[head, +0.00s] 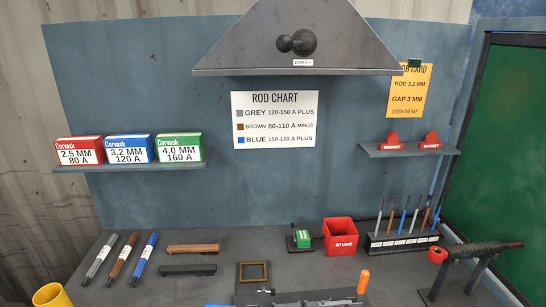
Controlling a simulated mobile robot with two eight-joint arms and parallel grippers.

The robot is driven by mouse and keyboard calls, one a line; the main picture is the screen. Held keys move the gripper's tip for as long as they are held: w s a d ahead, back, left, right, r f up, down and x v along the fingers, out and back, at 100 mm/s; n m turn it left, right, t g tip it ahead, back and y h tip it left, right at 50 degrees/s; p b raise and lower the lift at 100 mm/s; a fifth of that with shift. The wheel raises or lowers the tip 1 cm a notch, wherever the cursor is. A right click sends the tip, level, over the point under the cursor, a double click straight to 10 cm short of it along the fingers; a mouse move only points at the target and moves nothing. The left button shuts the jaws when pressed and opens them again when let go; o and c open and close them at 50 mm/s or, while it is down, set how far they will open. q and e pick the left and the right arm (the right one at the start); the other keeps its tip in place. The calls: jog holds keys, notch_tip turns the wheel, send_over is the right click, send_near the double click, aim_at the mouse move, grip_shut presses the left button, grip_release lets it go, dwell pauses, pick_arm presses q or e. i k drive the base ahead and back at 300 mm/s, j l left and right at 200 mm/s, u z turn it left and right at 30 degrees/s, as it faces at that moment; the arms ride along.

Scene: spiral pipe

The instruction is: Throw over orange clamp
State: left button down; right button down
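The orange clamp handle (363,281) stands nearly upright, tilted slightly right, at the bottom of the head view, right of centre. It rises from the right end of a grey metal fixture (318,297) on the bench. The picture's lower edge cuts off the fixture, so the clamp's base and whatever it presses on are hidden. Neither of my grippers shows in the head view.
A red stubs bin (340,236), a rod rack (403,241) and a red-tipped torch on a stand (475,252) are behind and right. A brass-coloured frame (254,272) stands left of the clamp. A yellow cylinder (52,295) is at lower left.

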aim_at(363, 280)
jog(key=l+u, duration=0.15)
jog(key=l, duration=0.55)
jog(key=k+l+u, duration=0.2)
jog(key=l, duration=0.5)
jog(key=l+u, duration=0.15)
jog(key=l, duration=0.55)
jog(key=k+j+u, duration=0.1)
